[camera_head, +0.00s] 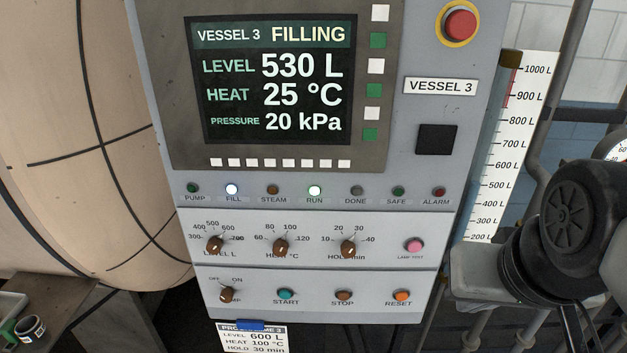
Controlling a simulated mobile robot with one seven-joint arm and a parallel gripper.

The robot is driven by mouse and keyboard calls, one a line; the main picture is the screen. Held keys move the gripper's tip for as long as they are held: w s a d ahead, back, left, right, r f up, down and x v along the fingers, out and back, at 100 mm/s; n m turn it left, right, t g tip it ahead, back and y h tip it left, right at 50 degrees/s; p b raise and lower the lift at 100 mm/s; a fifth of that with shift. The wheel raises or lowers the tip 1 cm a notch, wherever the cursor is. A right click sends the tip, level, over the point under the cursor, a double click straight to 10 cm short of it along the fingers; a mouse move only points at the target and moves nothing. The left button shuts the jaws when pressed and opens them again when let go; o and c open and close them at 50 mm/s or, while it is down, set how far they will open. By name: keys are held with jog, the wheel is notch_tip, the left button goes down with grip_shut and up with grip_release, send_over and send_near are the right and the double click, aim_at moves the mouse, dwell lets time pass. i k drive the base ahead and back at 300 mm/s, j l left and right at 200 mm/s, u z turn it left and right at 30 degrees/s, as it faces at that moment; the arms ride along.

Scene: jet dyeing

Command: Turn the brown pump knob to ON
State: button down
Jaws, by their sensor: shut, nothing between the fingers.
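The brown pump knob (227,294) sits at the lower left of the grey control panel (325,276), in the bottom row. OFF is printed to its upper left and ON to its upper right. The knob partly covers the label under it. Its pointer seems to lean up and left, toward OFF, but it is small in this view. The PUMP lamp (193,188) looks dark green and unlit. My gripper is not visible in the head view.
The display (274,80) reads FILLING, 530 L. Three similar brown knobs, including the LEVEL knob (215,244), sit above. The START button (286,295) is right of the pump knob. A programme card (252,338) hangs below. A large tan vessel (75,130) stands left.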

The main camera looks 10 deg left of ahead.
aim_at(226, 295)
jog(key=l+u, duration=0.1)
jog(key=u, duration=1.25)
jog(key=k+l+u, duration=0.2)
jog(key=l, duration=0.2)
jog(key=k+l+u, duration=0.2)
jog(key=k+l, duration=0.15)
jog(key=i+j+z, duration=0.25)
jog(key=j, duration=0.15)
jog(key=i+j+z, duration=0.1)
jog(key=j+z, duration=0.15)
jog(key=j, duration=0.15)
jog(key=i+j+z, duration=0.2)
jog(key=j, duration=0.25)
jog(key=j+z, duration=0.25)
jog(key=j, duration=0.2)
jog(key=z, duration=0.45)
